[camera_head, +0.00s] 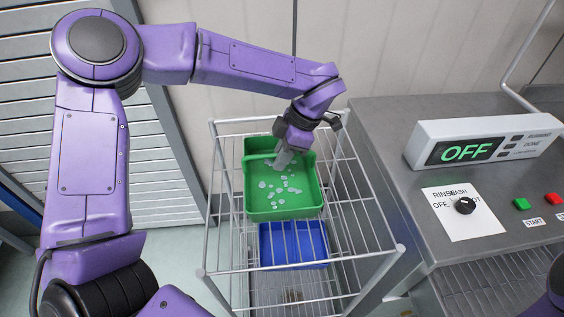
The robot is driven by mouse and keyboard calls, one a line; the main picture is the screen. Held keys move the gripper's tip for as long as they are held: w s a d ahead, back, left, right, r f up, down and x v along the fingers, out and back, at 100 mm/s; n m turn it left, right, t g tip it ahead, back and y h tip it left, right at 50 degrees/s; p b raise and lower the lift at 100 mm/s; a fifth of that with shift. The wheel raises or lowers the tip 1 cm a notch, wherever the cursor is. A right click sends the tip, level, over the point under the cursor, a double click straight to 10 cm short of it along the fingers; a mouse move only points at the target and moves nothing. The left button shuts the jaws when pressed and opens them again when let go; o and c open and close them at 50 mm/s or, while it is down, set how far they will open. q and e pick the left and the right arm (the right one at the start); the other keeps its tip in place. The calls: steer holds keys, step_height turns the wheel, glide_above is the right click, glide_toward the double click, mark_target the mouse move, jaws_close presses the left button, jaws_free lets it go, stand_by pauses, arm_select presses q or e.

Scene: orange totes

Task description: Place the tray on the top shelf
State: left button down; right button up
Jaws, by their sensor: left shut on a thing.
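A green tray (291,204) with a handle-like bar near its far side and pale spots, perhaps water drops or small bits, inside is at the top level of a wire rack (373,262). No rack bars cross in front of it. I cannot tell whether it rests on the top shelf or is just above it. My left gripper (283,160) points down and is shut on the tray's far part; the fingertips are partly hidden. A blue tray (293,244) sits lower in the rack, behind the top bars. My right gripper is out of view.
A steel counter (395,135) stands close to the right of the rack, with a control box (485,140) reading OFF, a black knob (465,206) and a green START button (521,204). A wall is behind and a slatted shutter (30,90) is left.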

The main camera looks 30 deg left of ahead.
mark_target(281, 181)
arm_select(q)
steer(key=f, duration=0.2)
steer(key=shift+w+a+f+p, duration=0.2)
steer(key=shift+f+p, duration=0.2)
steer(key=shift+s, duration=0.4)
steer(key=shift+s+d+r, duration=0.1)
steer(key=shift+s+r, duration=0.1)
steer(key=shift+s, duration=0.2)
steer(key=shift+w+f, duration=0.2)
steer(key=shift+f, duration=0.05)
steer(key=c, duration=1.1)
jaws_free()
steer(key=shift+w+f, duration=0.1)
steer(key=shift+w, duration=0.2)
steer(key=shift+s, duration=0.25)
steer(key=shift+r, duration=0.35)
steer(key=b+v, duration=0.1)
steer(key=v, duration=1)
steer(key=shift+w+d+r, duration=0.1)
steer(key=shift+w+r, duration=0.1)
steer(key=shift+r, duration=0.15)
